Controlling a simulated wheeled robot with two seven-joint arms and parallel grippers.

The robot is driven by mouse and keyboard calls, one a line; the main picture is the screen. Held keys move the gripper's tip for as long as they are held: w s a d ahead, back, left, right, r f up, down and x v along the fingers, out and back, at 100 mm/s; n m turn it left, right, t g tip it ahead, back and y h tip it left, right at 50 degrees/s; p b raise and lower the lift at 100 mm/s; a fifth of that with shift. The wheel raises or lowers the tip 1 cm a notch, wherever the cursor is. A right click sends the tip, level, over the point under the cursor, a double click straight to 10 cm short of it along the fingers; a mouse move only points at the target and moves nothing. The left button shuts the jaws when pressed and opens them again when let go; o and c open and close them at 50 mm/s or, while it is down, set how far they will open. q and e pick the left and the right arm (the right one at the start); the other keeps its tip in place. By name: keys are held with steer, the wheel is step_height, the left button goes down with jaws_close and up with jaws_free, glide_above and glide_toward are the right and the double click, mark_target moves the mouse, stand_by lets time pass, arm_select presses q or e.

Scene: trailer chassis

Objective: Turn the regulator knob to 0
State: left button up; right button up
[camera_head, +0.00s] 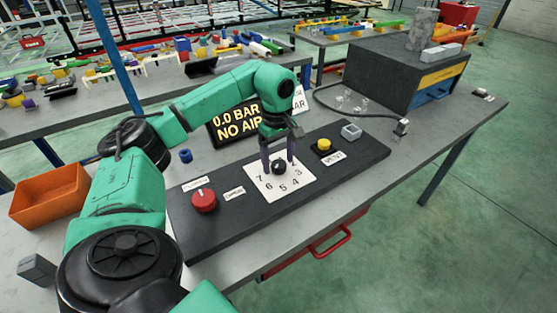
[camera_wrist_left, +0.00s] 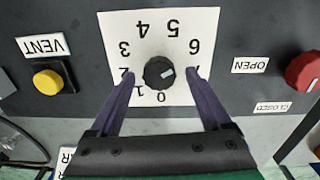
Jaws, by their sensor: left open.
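The black regulator knob (camera_head: 278,167) stands on a white dial plate (camera_head: 296,186) on the dark panel. In the left wrist view, the knob (camera_wrist_left: 157,72) has a light mark pointing right, toward the 7; the 0 is just below the knob. My left gripper (camera_head: 279,164) is open above the dial, pointing down. In the left wrist view its purple fingers (camera_wrist_left: 160,75) stand on both sides of the knob with a gap on each side, covering part of the 2 and 7. My right gripper is not in view.
A red knob (camera_head: 204,200) and a yellow button (camera_head: 323,144) flank the dial on the panel. A display (camera_head: 240,122) behind reads 0.0 BAR, NO AIR, partly hidden by my arm. An orange bin (camera_head: 47,194) is at left; a dark box (camera_head: 405,70) stands at right.

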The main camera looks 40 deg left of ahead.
arm_select(q)
steer(key=shift+f, duration=0.4)
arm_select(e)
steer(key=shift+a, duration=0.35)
arm_select(q)
jaws_close()
